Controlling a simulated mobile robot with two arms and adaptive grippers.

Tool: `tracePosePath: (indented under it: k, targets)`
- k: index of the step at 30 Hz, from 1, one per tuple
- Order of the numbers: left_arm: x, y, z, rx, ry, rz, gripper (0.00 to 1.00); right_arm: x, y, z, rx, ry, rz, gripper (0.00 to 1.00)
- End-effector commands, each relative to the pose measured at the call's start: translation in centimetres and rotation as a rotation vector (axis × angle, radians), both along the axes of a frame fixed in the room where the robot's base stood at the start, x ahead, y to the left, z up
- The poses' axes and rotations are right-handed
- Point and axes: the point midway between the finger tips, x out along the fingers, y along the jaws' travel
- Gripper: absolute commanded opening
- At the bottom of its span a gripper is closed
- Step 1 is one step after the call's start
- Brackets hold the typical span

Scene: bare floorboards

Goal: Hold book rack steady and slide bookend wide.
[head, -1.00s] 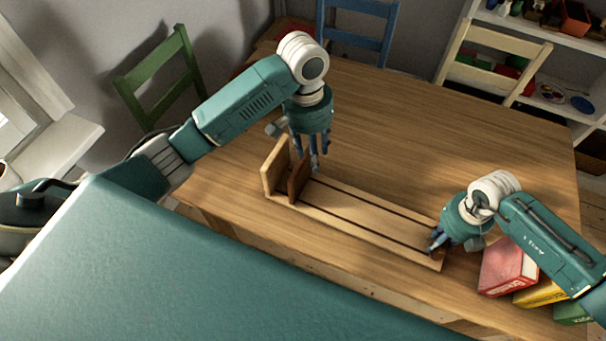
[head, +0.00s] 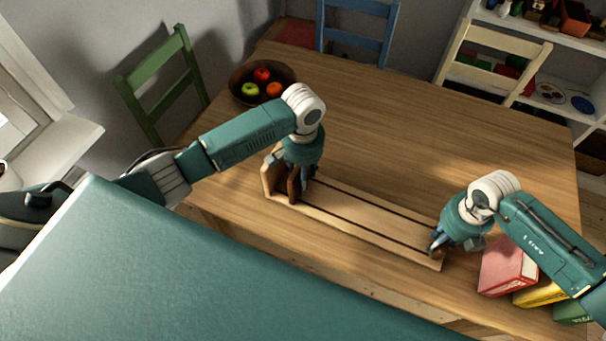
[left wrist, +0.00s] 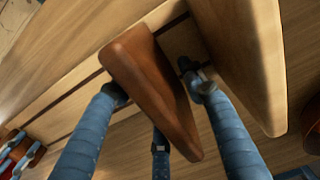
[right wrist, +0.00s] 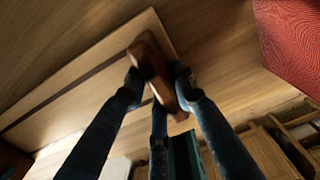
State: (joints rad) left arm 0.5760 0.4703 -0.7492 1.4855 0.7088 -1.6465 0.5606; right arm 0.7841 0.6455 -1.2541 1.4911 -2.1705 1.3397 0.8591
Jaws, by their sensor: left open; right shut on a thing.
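The pale book rack (head: 355,222) lies on the table, with dark grooves along its base and an upright end panel (head: 267,182) at its left end. The dark brown bookend (head: 293,187) stands close to that panel; it shows large in the left wrist view (left wrist: 150,85). My left gripper (head: 299,176) is open, its fingers on either side of the bookend, one of them between bookend and end panel. My right gripper (head: 433,246) is shut on a small brown block (right wrist: 155,75) at the rack's right end. Its fingertips are partly hidden in the head view.
A red book (head: 507,268), a yellow one (head: 540,293) and a green one lie at the table's right front, near my right arm. A dark fruit bowl (head: 240,82) stands at the back left. The table behind the rack is clear.

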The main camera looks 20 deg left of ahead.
Motion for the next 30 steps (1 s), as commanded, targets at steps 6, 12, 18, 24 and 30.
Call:
tracePosePath:
  k: [6,12,18,24,30]
  targets:
    - [0.0,0.0,-0.1,0.0,0.0,0.0,0.42,0.0,0.2,0.0,0.003,0.0,0.001,0.0]
    - [0.0,0.0,-0.1,0.0,0.0,0.0,0.08,0.0,0.2,0.0,0.003,0.0,0.001,0.0]
    - [0.0,0.0,-0.1,0.0,0.0,0.0,0.0,0.0,0.2,0.0,0.003,0.0,0.001,0.0]
    - [-0.1,-2.8,-0.1,-0.007,0.001,-0.004,0.0,0.0,0.2,0.0,0.004,0.0,0.001,0.0]
    - [-0.5,-8.9,-0.1,-0.012,0.003,-0.007,0.0,0.0,0.3,0.0,0.006,0.0,0.002,0.0]
